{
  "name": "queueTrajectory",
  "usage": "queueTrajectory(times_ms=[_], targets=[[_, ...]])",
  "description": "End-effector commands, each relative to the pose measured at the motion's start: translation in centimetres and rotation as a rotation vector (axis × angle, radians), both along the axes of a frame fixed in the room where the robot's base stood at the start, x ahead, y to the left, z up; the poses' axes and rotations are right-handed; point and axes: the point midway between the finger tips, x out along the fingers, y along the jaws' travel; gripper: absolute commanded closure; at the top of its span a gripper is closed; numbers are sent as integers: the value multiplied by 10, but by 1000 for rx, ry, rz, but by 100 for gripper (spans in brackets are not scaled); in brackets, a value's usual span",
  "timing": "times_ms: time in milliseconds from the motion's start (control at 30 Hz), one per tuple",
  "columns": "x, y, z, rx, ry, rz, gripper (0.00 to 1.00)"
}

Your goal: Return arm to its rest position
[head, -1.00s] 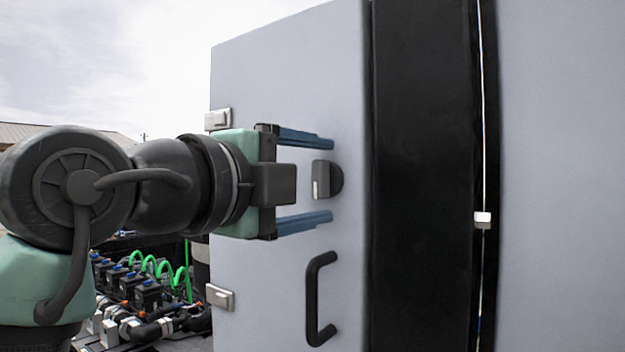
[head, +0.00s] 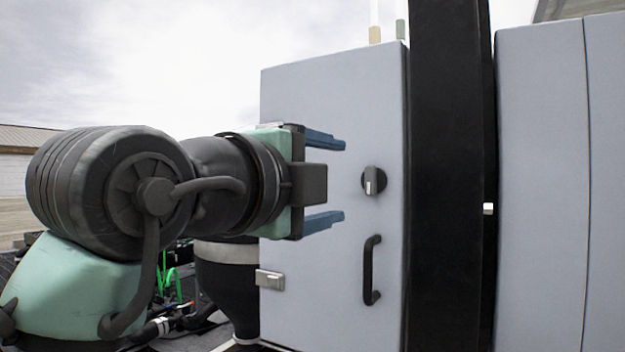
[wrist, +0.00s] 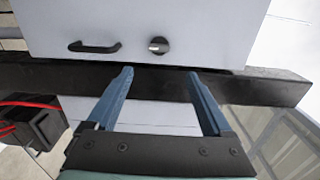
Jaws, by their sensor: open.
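My gripper (head: 325,180) is open and empty in the head view, its two blue fingers pointing right. It is in front of a grey cabinet door (head: 330,280), with its fingertips left of a black rotary knob (head: 373,181) and apart from it. A black pull handle (head: 372,270) sits below the knob. In the wrist view my gripper (wrist: 160,72) also shows open with nothing between its fingers. The knob (wrist: 158,45) and the handle (wrist: 95,47) are on the panel beyond the fingertips.
A black upright post (head: 445,180) stands right of the door, with another grey cabinet (head: 540,180) beyond it. Green coiled hose (head: 172,280) and dark equipment lie low behind my arm. Open sky is above my arm at left. A black box with red cables (wrist: 35,120) shows in the wrist view.

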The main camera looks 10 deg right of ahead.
Motion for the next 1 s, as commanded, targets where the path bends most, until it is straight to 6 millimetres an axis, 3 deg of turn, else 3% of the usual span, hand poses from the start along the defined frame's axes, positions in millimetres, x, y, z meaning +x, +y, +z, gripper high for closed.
queueTrajectory(times_ms=[500,633,833,1000], targets=[[0,-1,0,-2,0,0,15],[-1,-3,0,-83,4,12,15],[-17,-1,5,-526,7,52,15],[-55,21,7,-995,-20,33,15]])
